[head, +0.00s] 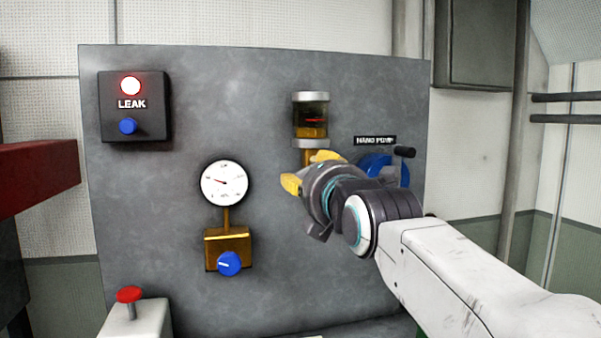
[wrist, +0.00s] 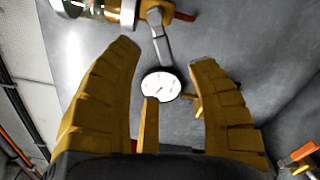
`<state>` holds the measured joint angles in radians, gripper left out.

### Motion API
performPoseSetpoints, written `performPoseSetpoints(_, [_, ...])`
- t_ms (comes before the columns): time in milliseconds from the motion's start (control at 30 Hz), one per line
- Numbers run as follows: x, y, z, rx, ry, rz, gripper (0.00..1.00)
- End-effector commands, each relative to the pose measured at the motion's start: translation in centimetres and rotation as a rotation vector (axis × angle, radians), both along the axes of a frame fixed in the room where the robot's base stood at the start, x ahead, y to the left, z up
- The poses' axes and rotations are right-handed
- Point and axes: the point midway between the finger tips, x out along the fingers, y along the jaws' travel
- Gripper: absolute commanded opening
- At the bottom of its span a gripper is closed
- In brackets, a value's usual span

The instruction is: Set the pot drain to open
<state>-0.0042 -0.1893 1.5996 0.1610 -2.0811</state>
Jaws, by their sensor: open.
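The sight-glass pot (head: 311,118) is on the grey panel, with amber fluid low in its glass and a brass fitting under it. It also shows at the top left of the wrist view (wrist: 92,9). Beside its brass end is a brass valve body (wrist: 156,10) with a grey lever (wrist: 161,38), which sticks out across the pot's axis toward the gauge. In the head view my gripper (head: 306,171) hides this valve. In the wrist view my open gripper (wrist: 166,52) has the lever's end between its yellow fingertips; I cannot tell whether they touch it.
A round gauge (head: 224,183) sits left of my gripper, above a brass block with a blue knob (head: 229,263). A lit LEAK box (head: 134,104) is upper left. A blue hand pump with a black handle (head: 404,152) is close right. A red button (head: 129,294) is lower left.

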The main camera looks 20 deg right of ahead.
Motion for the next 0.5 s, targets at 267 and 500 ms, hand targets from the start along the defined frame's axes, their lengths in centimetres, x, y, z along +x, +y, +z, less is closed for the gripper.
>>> performPoseSetpoints(267, [3.2,0.0,-0.1,-0.007,0.001,0.000,0.53])
performPoseSetpoints(500, [5.7,0.0,0.0,-0.006,0.000,0.000,0.53])
